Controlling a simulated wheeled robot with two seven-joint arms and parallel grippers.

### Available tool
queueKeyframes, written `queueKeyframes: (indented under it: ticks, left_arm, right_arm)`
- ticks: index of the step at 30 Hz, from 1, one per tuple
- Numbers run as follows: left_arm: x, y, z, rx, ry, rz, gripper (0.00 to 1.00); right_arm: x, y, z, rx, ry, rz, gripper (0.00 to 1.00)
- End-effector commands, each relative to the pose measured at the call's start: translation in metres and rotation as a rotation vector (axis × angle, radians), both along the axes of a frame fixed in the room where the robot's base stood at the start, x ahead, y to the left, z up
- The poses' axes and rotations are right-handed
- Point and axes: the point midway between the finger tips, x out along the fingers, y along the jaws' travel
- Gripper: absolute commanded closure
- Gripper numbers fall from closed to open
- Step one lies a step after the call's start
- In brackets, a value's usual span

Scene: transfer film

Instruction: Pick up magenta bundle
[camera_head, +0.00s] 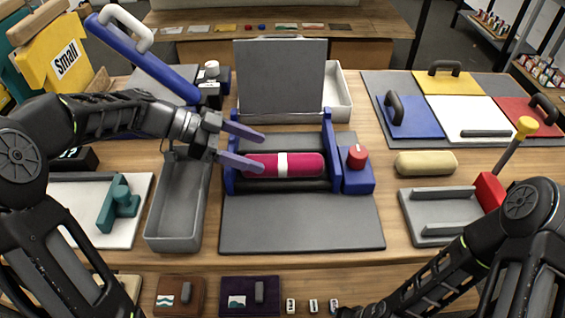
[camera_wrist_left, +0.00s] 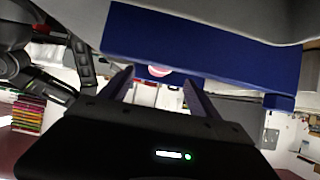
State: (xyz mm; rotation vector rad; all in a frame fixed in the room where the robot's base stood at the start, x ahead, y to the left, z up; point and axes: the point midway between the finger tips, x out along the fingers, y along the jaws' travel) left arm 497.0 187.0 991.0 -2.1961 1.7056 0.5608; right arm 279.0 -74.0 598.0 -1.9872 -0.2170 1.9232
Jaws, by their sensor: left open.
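The magenta bundle (camera_head: 305,165) is a roll with a white band around its middle. It lies crosswise between the two blue uprights of a stand (camera_head: 328,140) on a grey base. My left gripper (camera_head: 263,152) is open, with its purple fingers reaching in from the left over the left blue upright, at the bundle's left end. I cannot tell whether they touch it. In the left wrist view, a small pink and white part of the bundle (camera_wrist_left: 160,70) shows between the fingers, below a blue panel. My right arm comes in at lower right; its jaws are out of view.
A grey open bin (camera_head: 180,205) stands left of the base. A red knob (camera_head: 357,156) on a blue block stands right of the bundle. A tan roll (camera_head: 426,163) lies further right. A grey panel (camera_head: 281,80) stands behind. The base's front (camera_head: 300,225) is clear.

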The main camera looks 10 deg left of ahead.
Motion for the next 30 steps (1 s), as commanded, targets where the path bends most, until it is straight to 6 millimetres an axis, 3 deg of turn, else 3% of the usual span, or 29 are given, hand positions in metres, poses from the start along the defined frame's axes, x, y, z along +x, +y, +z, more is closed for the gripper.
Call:
queueKeyframes:
  ticks: [10, 21, 30]
  left_arm:
    - [0.001, -0.005, -0.001, -0.002, 0.002, -0.002, 0.29]
    - [0.013, -0.044, -0.022, 0.0, 0.002, -0.001, 0.29]
    - [0.013, -0.045, -0.024, 0.0, 0.0, 0.0, 0.29]
  right_arm:
    - [0.0, 0.0, 0.004, 0.0, 0.0, 0.0, 1.0]
    - [0.0, 0.0, 0.021, 0.0, 0.001, 0.0, 1.0]
    - [0.0, 0.0, 0.02, 0.0, 0.001, 0.0, 1.0]
